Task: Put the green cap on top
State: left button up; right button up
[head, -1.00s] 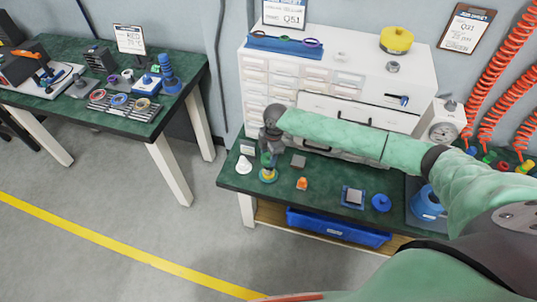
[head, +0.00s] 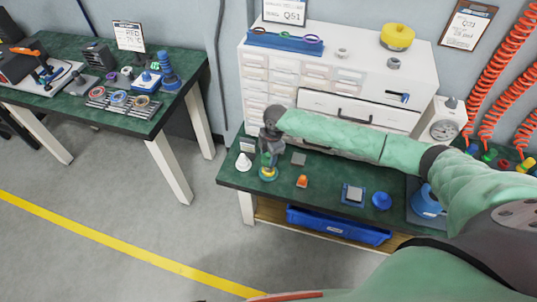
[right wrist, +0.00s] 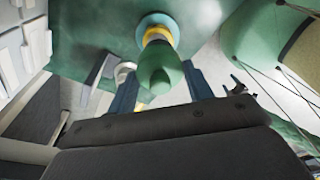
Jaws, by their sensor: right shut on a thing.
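My right gripper (head: 267,158) points down over a small stand (head: 268,175) at the left end of the green-topped bench. It is shut on the green cap (right wrist: 155,68), which shows between the blue fingers in the right wrist view. Beyond the cap is the stand's yellow part (right wrist: 158,34) and its round blue base (right wrist: 154,20). The cap is in line with the stand, but I cannot tell whether it touches it. In the head view the fingers largely hide the cap. My left gripper is not in view.
A white cone (head: 243,162) stands close left of the stand. A grey block (head: 298,159) and an orange piece (head: 302,181) lie to its right. The white drawer cabinet (head: 281,76) rises behind. A blue tray piece (head: 354,195) and a blue disc (head: 382,201) lie further right.

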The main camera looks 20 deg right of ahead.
jog(key=shift+f+b, duration=0.3)
jog(key=shift+f, duration=0.6)
jog(key=o, duration=1)
notch_tip(320, 180, up, 7)
jog(key=p, duration=0.6)
